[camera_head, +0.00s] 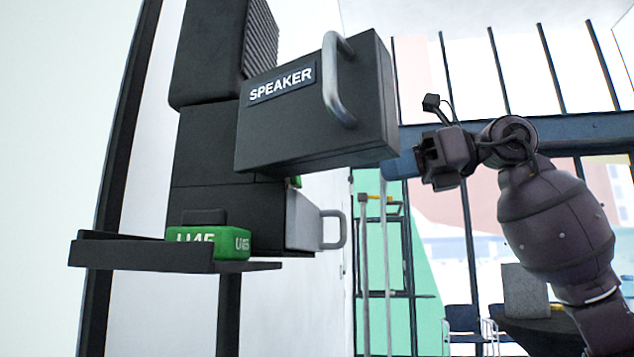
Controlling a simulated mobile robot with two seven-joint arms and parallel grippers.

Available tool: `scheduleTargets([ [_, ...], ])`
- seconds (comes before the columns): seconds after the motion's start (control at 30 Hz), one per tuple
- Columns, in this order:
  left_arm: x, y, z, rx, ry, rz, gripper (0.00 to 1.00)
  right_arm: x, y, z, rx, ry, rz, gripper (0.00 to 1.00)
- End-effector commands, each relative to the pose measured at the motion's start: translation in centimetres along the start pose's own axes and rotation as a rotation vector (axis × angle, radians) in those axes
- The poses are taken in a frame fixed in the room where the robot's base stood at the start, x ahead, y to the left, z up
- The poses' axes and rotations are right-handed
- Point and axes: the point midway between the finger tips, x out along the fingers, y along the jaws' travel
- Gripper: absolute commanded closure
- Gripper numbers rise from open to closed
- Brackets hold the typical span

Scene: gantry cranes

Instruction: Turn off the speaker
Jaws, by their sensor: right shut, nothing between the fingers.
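A dark box front labelled SPEAKER (310,125) with a silver curved handle (338,85) juts out from a tall black unit (205,150) at the upper left. No switch or button on it can be made out. My right gripper (424,162) is shut and empty, in the middle right of the view. In the picture it is just right of the SPEAKER box and its handle, apart from both. My left gripper is not in view.
A grey box (302,222) with another silver handle (334,230) sticks out below. A green block (208,241) marked U45 lies on a dark shelf (140,253). Chairs (465,322) and a dark table (540,330) stand in the lower right background.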

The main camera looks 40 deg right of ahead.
Motion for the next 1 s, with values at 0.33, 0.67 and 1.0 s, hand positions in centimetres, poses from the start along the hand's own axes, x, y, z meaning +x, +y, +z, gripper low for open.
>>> scheduleTargets([
  [0.33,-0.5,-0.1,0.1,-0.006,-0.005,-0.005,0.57,4.9,0.1,0.2,-0.003,-0.002,0.002,1.00],
  [0.67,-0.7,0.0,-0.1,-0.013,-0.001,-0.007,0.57,9.8,0.2,0.2,-0.003,-0.003,0.003,1.00],
  [1.0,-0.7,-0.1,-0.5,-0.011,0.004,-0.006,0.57,12.0,0.0,0.0,-0.001,-0.001,0.000,1.00],
])
